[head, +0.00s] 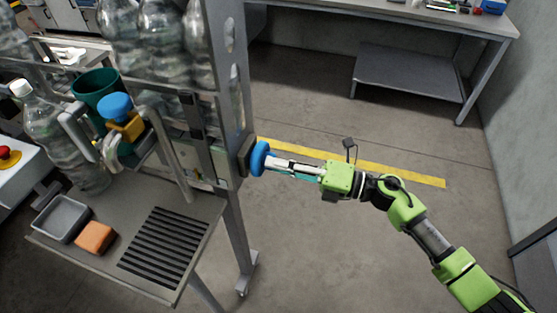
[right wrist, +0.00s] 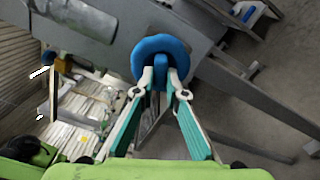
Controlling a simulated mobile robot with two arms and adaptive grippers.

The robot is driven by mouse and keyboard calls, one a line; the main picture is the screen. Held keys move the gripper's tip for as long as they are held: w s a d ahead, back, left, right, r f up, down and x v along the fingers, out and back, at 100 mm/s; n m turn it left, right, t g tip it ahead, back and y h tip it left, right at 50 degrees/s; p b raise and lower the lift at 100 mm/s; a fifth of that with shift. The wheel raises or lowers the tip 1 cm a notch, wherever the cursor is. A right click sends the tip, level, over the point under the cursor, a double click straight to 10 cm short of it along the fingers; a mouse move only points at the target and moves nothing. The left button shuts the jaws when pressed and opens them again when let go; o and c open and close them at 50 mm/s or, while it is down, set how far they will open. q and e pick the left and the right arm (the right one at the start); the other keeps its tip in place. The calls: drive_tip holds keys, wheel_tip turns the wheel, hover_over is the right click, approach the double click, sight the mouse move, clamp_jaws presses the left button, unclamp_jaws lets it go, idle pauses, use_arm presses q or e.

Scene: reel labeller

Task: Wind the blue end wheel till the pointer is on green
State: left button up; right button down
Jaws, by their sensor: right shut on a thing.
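The blue end wheel (head: 259,158) sits on the right side of the machine frame, on a dark mount. In the right wrist view the wheel (right wrist: 160,46) is a round blue disc with a raised grip bar across its middle. My right gripper (head: 270,162) reaches it from the right. In the right wrist view its two fingertips (right wrist: 160,76) are closed on either side of the blue bar. I cannot make out the pointer or a green mark in either view. My left gripper is not in view.
A machine shelf (head: 100,257) holds a grey tray (head: 61,219), an orange sponge (head: 96,237) and a black slotted grate (head: 163,246). Clear bottles (head: 165,45) stand above. A blue knob (head: 114,106) sits on a yellow body. The floor right of the frame is open, with a yellow line (head: 400,176).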

drive_tip(key=shift+r+m+p, duration=0.1)
drive_tip(key=shift+m+p, duration=0.85)
drive_tip(key=shift+m, duration=1.05)
drive_tip(key=c, duration=2)
unclamp_jaws()
drive_tip(key=shift+c, duration=0.2)
drive_tip(key=shift+d, duration=0.1)
drive_tip(key=v, duration=1.2)
